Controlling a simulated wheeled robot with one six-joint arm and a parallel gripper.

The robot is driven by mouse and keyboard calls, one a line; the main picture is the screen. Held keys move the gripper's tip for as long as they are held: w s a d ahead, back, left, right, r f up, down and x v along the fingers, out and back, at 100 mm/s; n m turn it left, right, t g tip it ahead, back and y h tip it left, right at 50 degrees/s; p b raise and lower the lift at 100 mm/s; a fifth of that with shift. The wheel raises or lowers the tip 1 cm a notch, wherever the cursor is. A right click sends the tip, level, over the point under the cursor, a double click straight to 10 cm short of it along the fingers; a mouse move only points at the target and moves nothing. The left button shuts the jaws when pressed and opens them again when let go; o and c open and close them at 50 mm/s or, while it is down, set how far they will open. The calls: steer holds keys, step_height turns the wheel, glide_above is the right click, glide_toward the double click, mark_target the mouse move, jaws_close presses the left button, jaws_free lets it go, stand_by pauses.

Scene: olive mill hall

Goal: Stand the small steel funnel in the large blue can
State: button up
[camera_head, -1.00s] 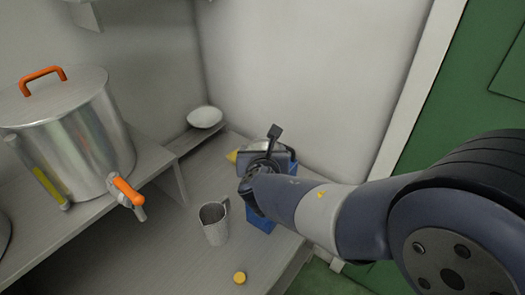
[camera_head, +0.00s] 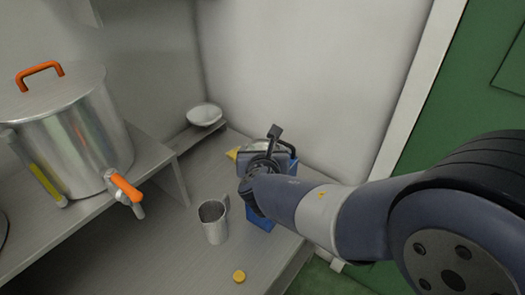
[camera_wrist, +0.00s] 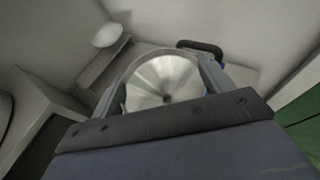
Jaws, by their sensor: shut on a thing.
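The steel funnel (camera_wrist: 165,78) shows in the wrist view as a wide, shiny cone seen from above, with a dark hole at its middle. My gripper (camera_wrist: 166,88) is shut on the funnel, with a finger at each side of its bowl. In the head view the funnel's rim (camera_head: 264,145) shows just behind my gripper (camera_head: 265,158). The large blue can (camera_head: 262,222) stands upright on the bench under my gripper, largely hidden by my wrist. The funnel is over the can's top; its spout is hidden, and I cannot tell whether it is inside the opening.
A steel jug (camera_head: 214,222) stands left of the can, with a yellow cap (camera_head: 239,276) in front. A steel tank (camera_head: 75,125) with an orange tap (camera_head: 126,188) is on the raised shelf at left. A white bowl (camera_head: 204,114) sits behind. Walls close off the back.

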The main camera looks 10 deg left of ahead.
steer(key=shift+f+b, duration=0.8)
steer(key=shift+f, duration=0.05)
steer(key=o, duration=1)
steer(key=shift+o, duration=0.2)
steer(key=shift+r, duration=0.1)
steer(key=p+v, duration=0.2)
steer(key=v, duration=0.8)
steer(key=shift+s+r, duration=0.15)
steer(key=shift+s, duration=0.2)
steer(key=shift+d, duration=0.15)
